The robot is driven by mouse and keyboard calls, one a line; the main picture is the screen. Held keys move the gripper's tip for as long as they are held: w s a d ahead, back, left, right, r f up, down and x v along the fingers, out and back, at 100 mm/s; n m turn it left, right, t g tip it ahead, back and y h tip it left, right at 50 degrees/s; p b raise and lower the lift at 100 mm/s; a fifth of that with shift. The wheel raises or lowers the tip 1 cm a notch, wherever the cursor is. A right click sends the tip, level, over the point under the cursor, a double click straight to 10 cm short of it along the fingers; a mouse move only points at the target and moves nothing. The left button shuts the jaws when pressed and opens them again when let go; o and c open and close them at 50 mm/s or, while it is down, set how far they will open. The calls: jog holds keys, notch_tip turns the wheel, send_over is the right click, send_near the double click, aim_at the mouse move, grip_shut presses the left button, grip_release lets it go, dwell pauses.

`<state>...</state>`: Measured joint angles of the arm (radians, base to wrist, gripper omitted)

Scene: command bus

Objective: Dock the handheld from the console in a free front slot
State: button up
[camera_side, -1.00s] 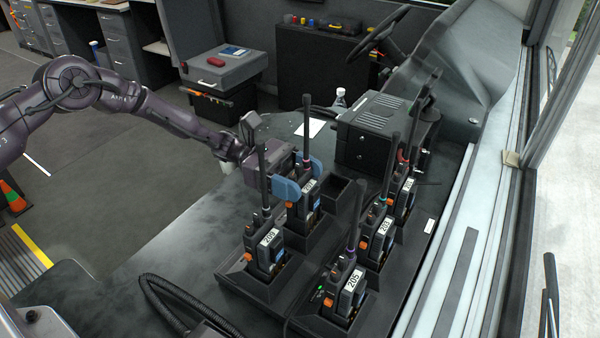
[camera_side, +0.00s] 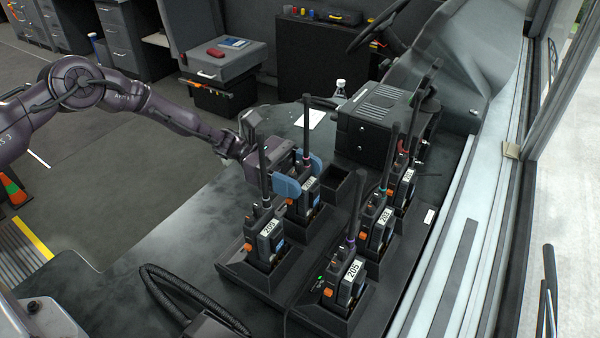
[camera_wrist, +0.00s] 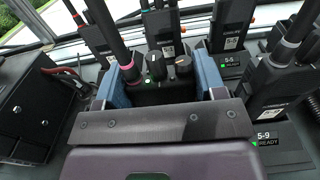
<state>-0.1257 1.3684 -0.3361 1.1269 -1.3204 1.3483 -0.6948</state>
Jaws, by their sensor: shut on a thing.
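My gripper (camera_side: 297,180) has blue fingers shut on the sides of a black handheld (camera_side: 309,184) with an upright antenna and a red-pink ring. In the wrist view, the held handheld's knobbed top (camera_wrist: 168,72) shows between the fingers, with a small green light. The black console box (camera_side: 374,127) is behind the dock.
A bottle (camera_side: 340,90) and white paper (camera_side: 311,119) lie farther back. The counter (camera_side: 165,225) left of the dock is mostly clear.

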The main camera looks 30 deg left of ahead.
jog(key=o, duration=1.4)
jog(key=shift+f, duration=0.1)
jog(key=shift+r, duration=3.6)
